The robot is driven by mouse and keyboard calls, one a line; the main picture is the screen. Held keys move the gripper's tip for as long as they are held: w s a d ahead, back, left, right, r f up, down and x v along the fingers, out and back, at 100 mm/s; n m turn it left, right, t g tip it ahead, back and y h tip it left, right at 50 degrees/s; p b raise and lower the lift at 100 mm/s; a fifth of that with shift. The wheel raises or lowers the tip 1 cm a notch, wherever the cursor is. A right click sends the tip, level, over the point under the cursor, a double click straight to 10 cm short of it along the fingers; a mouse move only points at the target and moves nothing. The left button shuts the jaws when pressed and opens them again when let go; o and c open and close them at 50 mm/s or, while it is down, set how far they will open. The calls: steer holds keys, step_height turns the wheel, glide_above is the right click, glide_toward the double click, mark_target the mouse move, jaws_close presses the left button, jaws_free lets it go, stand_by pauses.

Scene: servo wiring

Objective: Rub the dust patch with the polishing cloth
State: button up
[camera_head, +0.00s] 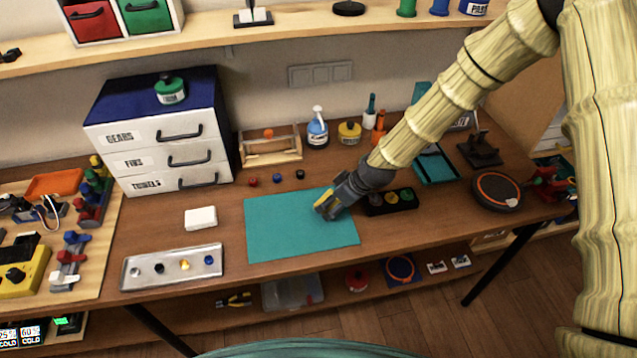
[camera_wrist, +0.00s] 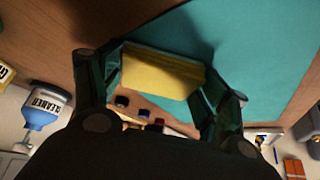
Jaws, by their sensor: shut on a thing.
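My gripper (camera_head: 329,206) is over the right part of the teal mat (camera_head: 280,232), low and close to its surface. It is shut on a yellow folded pad, which I take to be the polishing cloth (camera_wrist: 160,75). In the wrist view the cloth spans between the two fingers, in front of the teal mat (camera_wrist: 270,50). I cannot tell whether the cloth touches the mat. No dust patch can be made out; a dark area on the mat beyond the cloth looks like shadow.
A black box with coloured buttons (camera_head: 392,202) stands just right of my gripper. A white block (camera_head: 200,218) and a metal tray (camera_head: 172,267) with small parts lie to the left. Small caps (camera_head: 275,178) sit behind the mat. The mat's left half is clear.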

mark_target(315, 205)
steer(key=shift+w+d, duration=0.2)
steer(key=shift+d, duration=0.4)
steer(key=shift+w+d, duration=0.15)
steer(key=shift+d, duration=0.45)
steer(key=shift+a, duration=0.1)
steer(key=a, duration=0.2)
steer(key=s+a, duration=0.1)
steer(key=a, duration=0.1)
steer(key=s+a, duration=0.1)
steer(key=a, duration=0.2)
steer(key=shift+s, duration=0.1)
steer(key=shift+a+r, duration=0.15)
steer(key=shift+r, duration=0.15)
steer(key=shift+r+p, duration=0.35)
steer(key=shift+r, duration=0.6)
step_height(315, 205, up, 2)
steer(key=shift+r+p, duration=0.1)
steer(key=shift+p, duration=0.5)
steer(key=shift+r+p, duration=0.8)
steer(key=shift+r, duration=0.9)
